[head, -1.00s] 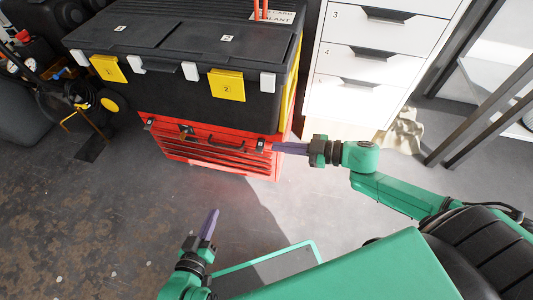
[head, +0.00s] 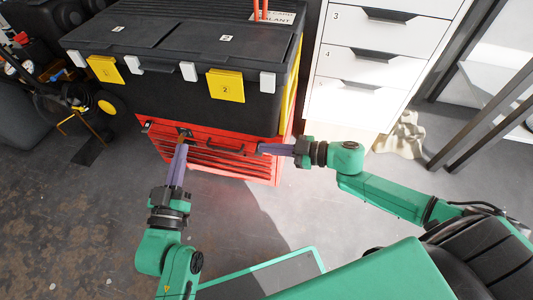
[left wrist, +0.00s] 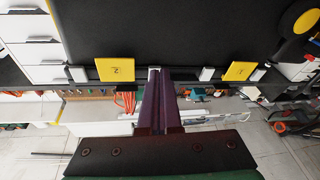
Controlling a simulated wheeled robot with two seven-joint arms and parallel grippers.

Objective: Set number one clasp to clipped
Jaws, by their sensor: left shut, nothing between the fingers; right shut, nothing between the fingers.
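A yellow clasp (head: 105,69), its number hard to read, hangs on the left front of the black tool box (head: 150,95). A matching yellow clasp marked 2 (head: 226,85) is to its right. In the left wrist view the left clasp (left wrist: 238,71) shows at right and clasp 2 (left wrist: 115,69) at left. I cannot tell whether either is clipped. My left gripper (head: 182,148) is shut and empty, its tips in front of the red drawer unit below the box, near a small dark latch (head: 186,131). My right gripper (head: 261,149) is shut and empty at the unit's right front.
The red drawer unit (head: 200,147) has a dark handle (head: 222,144) between my grippers. White latches (head: 188,71) line the black box's rim. A white drawer cabinet (head: 350,95) stands at right. A cart with yellow parts (head: 107,103) is at left. The floor (head: 80,220) in front is open.

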